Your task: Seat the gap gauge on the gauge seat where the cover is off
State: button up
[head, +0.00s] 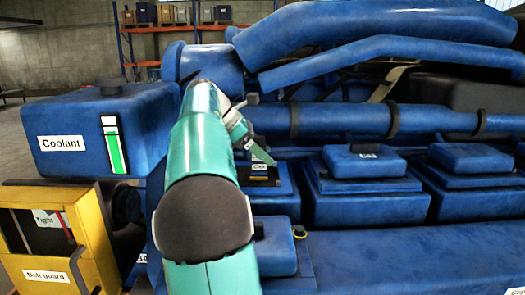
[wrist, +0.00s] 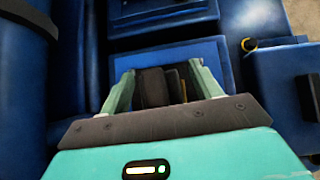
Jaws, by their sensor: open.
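In the head view my gripper (head: 260,156) reaches down over a blue block (head: 283,190) at the left end of the row, whose top has no raised cover. A small dark piece (head: 263,174) with a yellowish part stands on that block, just below my fingertips. In the wrist view my gripper (wrist: 160,82) is open, with one finger on each side of a dark block (wrist: 151,88) with brassy strips (wrist: 177,84) beside it. I cannot tell which part is the gap gauge and which is the seat, or whether the fingers touch anything.
Covered blue blocks (head: 364,163) (head: 477,160) continue to the right. Thick blue pipes (head: 350,42) run above and behind. A coolant tank (head: 75,125) and a yellow belt guard (head: 85,235) stand at the left. A lower blue cover (head: 410,255) fills the front.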

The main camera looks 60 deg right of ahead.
jog(key=v, duration=0.7)
jog(key=shift+r, duration=0.15)
jog(key=shift+w+a, duration=0.15)
